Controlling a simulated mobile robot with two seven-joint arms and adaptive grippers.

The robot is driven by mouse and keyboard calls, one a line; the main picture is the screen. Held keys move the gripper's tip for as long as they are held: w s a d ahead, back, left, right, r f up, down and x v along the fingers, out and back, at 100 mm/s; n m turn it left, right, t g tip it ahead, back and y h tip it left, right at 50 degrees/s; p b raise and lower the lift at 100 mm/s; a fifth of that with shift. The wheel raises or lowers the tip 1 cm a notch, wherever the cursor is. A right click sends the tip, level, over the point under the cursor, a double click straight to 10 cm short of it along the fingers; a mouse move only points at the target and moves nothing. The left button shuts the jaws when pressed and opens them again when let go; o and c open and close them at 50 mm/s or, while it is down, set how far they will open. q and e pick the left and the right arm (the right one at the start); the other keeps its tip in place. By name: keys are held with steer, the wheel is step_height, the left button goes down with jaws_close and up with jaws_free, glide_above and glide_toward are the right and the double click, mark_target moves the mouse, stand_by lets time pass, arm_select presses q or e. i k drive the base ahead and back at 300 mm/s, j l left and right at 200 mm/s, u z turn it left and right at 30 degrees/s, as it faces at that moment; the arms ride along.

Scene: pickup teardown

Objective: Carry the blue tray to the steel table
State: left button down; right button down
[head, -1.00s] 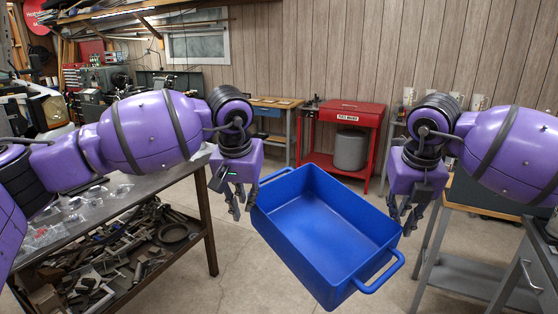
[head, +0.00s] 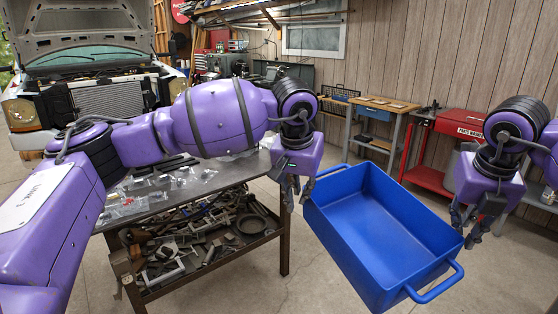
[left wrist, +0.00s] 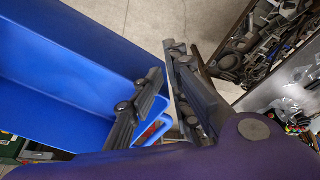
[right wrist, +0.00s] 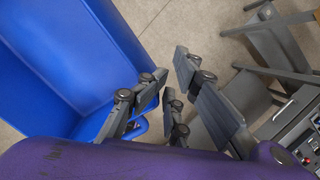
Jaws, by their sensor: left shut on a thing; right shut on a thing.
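The blue tray (head: 385,225) is empty and held in the air between my two grippers, slightly turned in the head view. My left gripper (head: 292,198) is shut on its left side; the left wrist view shows the tray wall (left wrist: 70,55) beside the fingers (left wrist: 168,75). My right gripper (head: 468,228) is shut on its right side; the right wrist view shows the tray (right wrist: 105,50) beside the fingers (right wrist: 170,90). The exact grip points are partly hidden by the fingers. The steel table (head: 238,174) stands left of the tray, behind my left arm.
Small clear bags and parts lie on the steel table's top, and its lower shelf holds scrap metal (head: 200,235). A truck (head: 100,95) with its hood up stands behind. A red parts washer (head: 425,178) and a wooden bench (head: 385,103) line the wall. Concrete floor is open around the tray.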

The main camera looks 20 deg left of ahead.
mark_target(250, 164)
steer(key=i+l+u, duration=0.4)
steer(key=i, duration=0.15)
steer(key=i+l+u, duration=0.25)
steer(key=i+u, duration=0.2)
steer(key=i, duration=0.15)
steer(key=i+l+u, duration=0.85)
steer(key=l, duration=0.2)
steer(key=i+l+u, duration=0.15)
steer(key=l, duration=0.2)
steer(key=l+u, duration=0.2)
steer(key=l, duration=0.15)
steer(key=i+l+u, duration=0.2)
steer(key=l, duration=0.2)
steer(key=i+l+u, duration=0.2)
steer(key=l, duration=0.2)
steer(key=i, duration=0.3)
